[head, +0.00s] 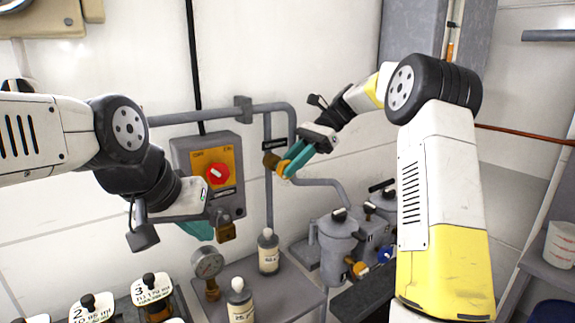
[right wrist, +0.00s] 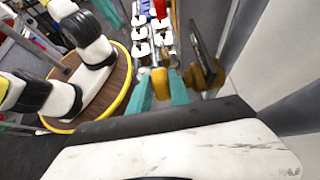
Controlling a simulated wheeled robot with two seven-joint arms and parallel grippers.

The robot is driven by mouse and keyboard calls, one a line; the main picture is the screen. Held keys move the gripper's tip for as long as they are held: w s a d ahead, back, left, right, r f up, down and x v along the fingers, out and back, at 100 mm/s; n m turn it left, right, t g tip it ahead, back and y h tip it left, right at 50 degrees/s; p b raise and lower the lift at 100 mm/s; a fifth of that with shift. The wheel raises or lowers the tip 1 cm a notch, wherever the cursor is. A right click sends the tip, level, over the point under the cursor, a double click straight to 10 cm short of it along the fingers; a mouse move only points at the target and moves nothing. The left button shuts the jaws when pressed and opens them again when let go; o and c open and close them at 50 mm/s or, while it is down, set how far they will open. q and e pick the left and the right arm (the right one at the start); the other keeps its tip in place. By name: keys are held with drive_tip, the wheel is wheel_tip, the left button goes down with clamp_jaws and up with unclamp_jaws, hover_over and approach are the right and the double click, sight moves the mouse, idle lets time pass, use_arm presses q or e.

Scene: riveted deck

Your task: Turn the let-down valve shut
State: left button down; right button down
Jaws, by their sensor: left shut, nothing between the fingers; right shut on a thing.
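The let-down valve appears to be the brass valve (head: 270,160) on the vertical grey pipe under a small dark label that I cannot read. Its orange handle (head: 283,168) is between the teal fingers of my right gripper (head: 289,165), which is shut on it. In the right wrist view the orange handle (right wrist: 160,83) shows between the two teal fingers (right wrist: 161,90). How far the valve is turned I cannot tell. My left gripper (head: 203,229) is shut and empty, below the switch box and beside a brass padlock-like piece (head: 226,232).
A grey switch box (head: 228,165) with a red knob (head: 218,174) is on the wall. Grey pots (head: 338,240) with a yellow-handled tap (head: 358,269) stand right of the valve.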

drive_tip(key=g+y, duration=0.1)
drive_tip(key=y, duration=0.1)
drive_tip(key=g+y, duration=0.2)
drive_tip(key=y, duration=0.1)
drive_tip(key=shift+w+d+f+g+y, duration=0.15)
drive_tip(key=shift+d+f+g+y, duration=0.15)
drive_tip(key=shift+f+g, duration=0.1)
drive_tip(key=shift+a, duration=0.1)
idle(0.4)
drive_tip(key=c, duration=1.2)
unclamp_jaws()
drive_tip(key=v, duration=0.7)
drive_tip(key=shift+w+d, duration=0.25)
drive_tip(key=shift+d, duration=0.1)
drive_tip(key=shift+f, duration=0.1)
